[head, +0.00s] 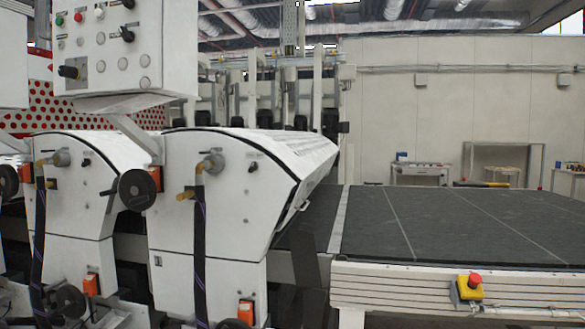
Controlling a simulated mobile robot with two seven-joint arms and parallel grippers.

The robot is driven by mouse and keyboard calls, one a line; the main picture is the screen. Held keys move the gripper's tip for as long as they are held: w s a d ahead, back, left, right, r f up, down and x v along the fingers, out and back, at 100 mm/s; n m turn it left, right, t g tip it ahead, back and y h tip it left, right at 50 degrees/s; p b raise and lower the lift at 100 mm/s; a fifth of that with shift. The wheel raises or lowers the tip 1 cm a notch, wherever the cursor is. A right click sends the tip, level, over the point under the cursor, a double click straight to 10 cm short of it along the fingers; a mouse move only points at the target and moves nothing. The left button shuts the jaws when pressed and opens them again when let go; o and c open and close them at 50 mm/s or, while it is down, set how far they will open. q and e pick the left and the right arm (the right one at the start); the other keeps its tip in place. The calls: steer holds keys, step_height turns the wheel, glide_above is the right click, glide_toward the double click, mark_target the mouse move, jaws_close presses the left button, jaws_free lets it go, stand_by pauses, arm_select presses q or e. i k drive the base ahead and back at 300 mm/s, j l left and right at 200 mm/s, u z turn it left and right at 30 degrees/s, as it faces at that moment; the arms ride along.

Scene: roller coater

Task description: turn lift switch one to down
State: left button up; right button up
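A white control panel (122,50) hangs at the upper left, cut off by the top edge. It carries several black rotary switches. One switch (126,34) is on the upper right part of the panel, another (128,4) is above it at the picture's edge, and a larger switch (69,72) is at the lower left on a grey plate. I cannot tell which one is lift switch one, and no labels are readable. Neither of my grippers is in view.
Two white coater housings (207,230) with black handwheels (138,189) and hoses stand below the panel. A dark conveyor bed (450,225) extends right, with a red emergency button (475,281) on its front rail. Tables stand along the back wall.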

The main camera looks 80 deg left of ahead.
mark_target(254, 166)
steer(key=i+j+u, duration=0.1)
steer(key=i+u, duration=0.4)
steer(key=i+l+u, duration=0.15)
steer(key=i+u, duration=0.9)
steer(key=u, duration=0.25)
steer(key=i+l+u, duration=0.1)
steer(key=i+u, duration=0.2)
steer(key=u, duration=0.15)
steer(key=i+u, duration=0.15)
steer(key=u, duration=0.3)
steer(key=i+u, duration=0.1)
steer(key=u, duration=0.4)
steer(key=i+l+u, duration=0.1)
steer(key=u, duration=0.35)
